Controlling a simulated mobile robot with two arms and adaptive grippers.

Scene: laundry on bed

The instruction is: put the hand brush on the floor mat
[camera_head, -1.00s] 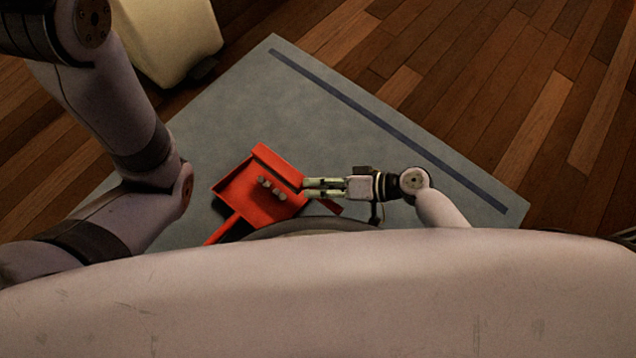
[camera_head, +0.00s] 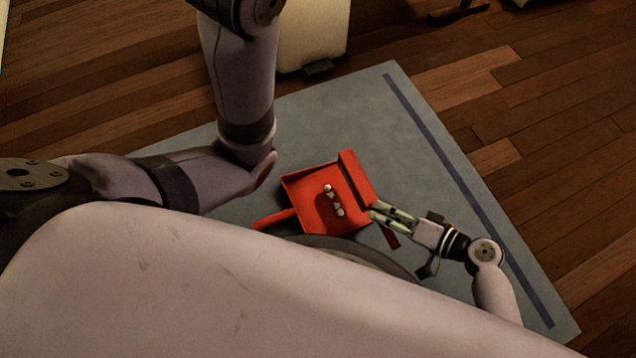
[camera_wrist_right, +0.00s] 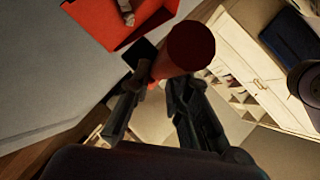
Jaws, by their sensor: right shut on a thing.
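The hand brush (camera_head: 357,178) is red and lies at a slant along the right side of a red dustpan (camera_head: 310,212) in the head view. My right gripper (camera_head: 378,211) is shut on the hand brush, whose handle sticks out below the fingers. In the right wrist view, the round dark-red handle end (camera_wrist_right: 190,48) shows between the fingers of the right gripper (camera_wrist_right: 158,90). The floor mat (camera_head: 420,150) is grey with a dark blue stripe and spreads beneath. I cannot tell whether the brush touches the mat. My left gripper is not in view.
Several small pale pieces (camera_head: 334,200) lie in the dustpan. A cream object (camera_head: 312,35) stands beyond the mat's far edge. Bare mat lies above and right of the dustpan, with wooden floor (camera_head: 510,100) around it.

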